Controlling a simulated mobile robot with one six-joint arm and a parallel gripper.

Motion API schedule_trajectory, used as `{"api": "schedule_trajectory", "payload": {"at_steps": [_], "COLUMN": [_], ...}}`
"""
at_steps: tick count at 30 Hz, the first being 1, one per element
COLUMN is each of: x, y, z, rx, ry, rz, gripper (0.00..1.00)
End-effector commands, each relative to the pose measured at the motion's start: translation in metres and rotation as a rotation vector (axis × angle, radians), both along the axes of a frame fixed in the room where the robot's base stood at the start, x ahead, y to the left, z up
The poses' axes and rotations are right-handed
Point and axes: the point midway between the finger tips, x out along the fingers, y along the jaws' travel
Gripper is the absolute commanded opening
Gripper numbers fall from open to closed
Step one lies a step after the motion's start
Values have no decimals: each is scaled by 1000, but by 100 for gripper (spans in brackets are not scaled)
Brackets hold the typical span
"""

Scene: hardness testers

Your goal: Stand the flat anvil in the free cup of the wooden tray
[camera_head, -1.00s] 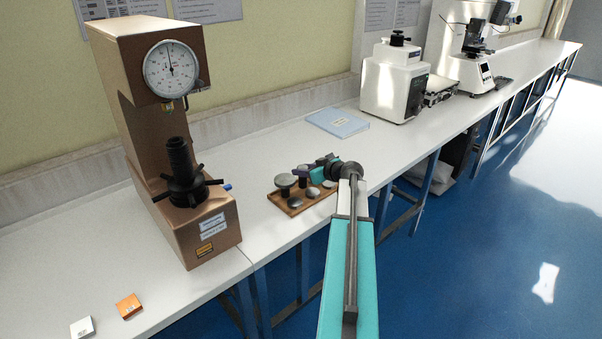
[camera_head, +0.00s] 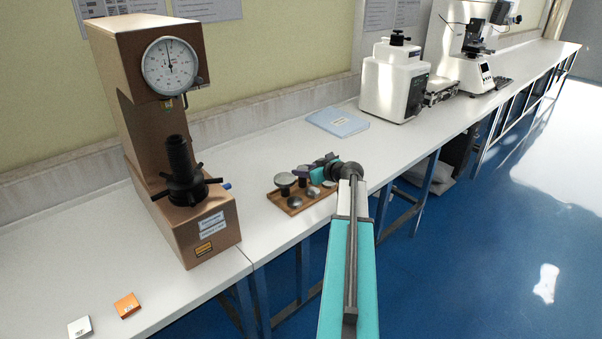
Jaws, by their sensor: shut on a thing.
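The wooden tray (camera_head: 292,211) lies on the white bench, right of the large brown hardness tester. My gripper (camera_head: 303,171) is over the tray's back part, small in view and partly merged with my dark wrist. It is shut on a small dark piece that looks like the flat anvil (camera_head: 303,182), which hangs or stands just under the fingers. Whether its foot is in a cup cannot be told. A wide-topped grey anvil (camera_head: 284,181) stands at the tray's left back. Several low rounded grey pieces, one at the front (camera_head: 295,202), sit in the tray. The free cup cannot be made out.
The brown hardness tester (camera_head: 205,235) with its dial and handwheel stands left of the tray. A blue folder (camera_head: 337,122) lies behind. White instruments (camera_head: 392,85) stand farther right. An orange box (camera_head: 127,306) and a white box (camera_head: 80,327) lie front left.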

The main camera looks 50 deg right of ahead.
Motion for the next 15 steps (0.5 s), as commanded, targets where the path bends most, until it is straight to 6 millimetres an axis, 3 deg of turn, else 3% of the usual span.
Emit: {"api": "schedule_trajectory", "payload": {"at_steps": [15], "x": [0], "y": [0], "z": [-5], "rx": [0], "ry": [-1], "rz": [0], "gripper": [14]}}
